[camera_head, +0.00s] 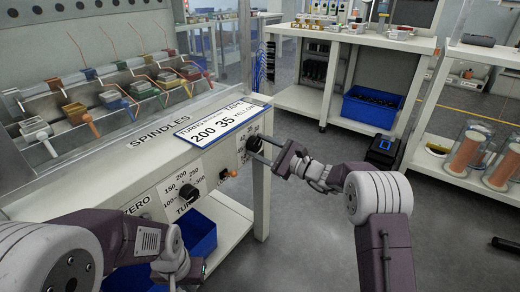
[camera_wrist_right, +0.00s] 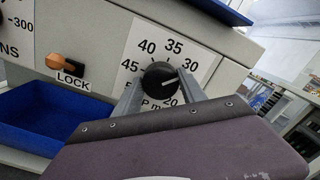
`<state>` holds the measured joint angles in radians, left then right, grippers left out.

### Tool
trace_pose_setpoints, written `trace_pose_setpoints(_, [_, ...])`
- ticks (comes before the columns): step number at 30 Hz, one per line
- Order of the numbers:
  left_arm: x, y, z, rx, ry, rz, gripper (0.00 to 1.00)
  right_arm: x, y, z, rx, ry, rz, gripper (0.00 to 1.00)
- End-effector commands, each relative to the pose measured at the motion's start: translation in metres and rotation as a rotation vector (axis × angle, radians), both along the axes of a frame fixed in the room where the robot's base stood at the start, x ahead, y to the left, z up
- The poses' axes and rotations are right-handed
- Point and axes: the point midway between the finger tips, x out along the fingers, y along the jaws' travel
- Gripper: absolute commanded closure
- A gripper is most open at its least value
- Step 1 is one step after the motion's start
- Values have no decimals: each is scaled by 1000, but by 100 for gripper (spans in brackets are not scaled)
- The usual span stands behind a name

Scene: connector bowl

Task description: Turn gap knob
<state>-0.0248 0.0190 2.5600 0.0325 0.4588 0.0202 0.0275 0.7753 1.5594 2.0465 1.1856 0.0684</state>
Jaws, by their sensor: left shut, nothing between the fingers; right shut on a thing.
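The black gap knob (camera_head: 253,144) is on the right end of the bench's front panel. In the right wrist view the knob (camera_wrist_right: 160,78) sits in a white dial plate (camera_wrist_right: 152,45) numbered in steps of five, with 45, 40, 35, 30 and 20 readable. Its white pointer mark points right, a little below the 30. My right gripper (camera_head: 262,149) is shut on the knob, one finger on each side. My left gripper (camera_head: 186,272) is low at the bottom left, away from the knob, shut and empty; its fingertips are hard to make out.
A turns knob (camera_head: 188,192) and an orange LOCK lever (camera_head: 228,174) are left of the gap knob. A sign (camera_head: 222,120) on the bench reads 200, 35, yellow. Blue bins (camera_head: 196,238) stand under the panel.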

Motion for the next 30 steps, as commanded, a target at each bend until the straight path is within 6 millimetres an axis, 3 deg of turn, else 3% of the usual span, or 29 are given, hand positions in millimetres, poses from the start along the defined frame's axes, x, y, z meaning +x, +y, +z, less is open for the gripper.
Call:
trace_pose_setpoints(9, [0, 0, 0, 0, 0, 0, 100, 0, 0, -1, -2, 3, 0, 92])
trace_pose_setpoints(10, [0, 0, 0, 0, 0, 0, 100, 0, 0, -1, -2, 3, 0, 46])
trace_pose_setpoints(12, [0, 0, 0, 0, 0, 0, 100, 0, 0, -1, -2, 2, 0, 30])
trace_pose_setpoints(22, [0, 0, 2, 0, 0, 0, 100, -2, -3, 0, -1, 2, -1, 30])
trace_pose_setpoints(30, [0, 0, 27, 0, 0, 0, 100, -33, -48, 1, 0, 6, -5, 30])
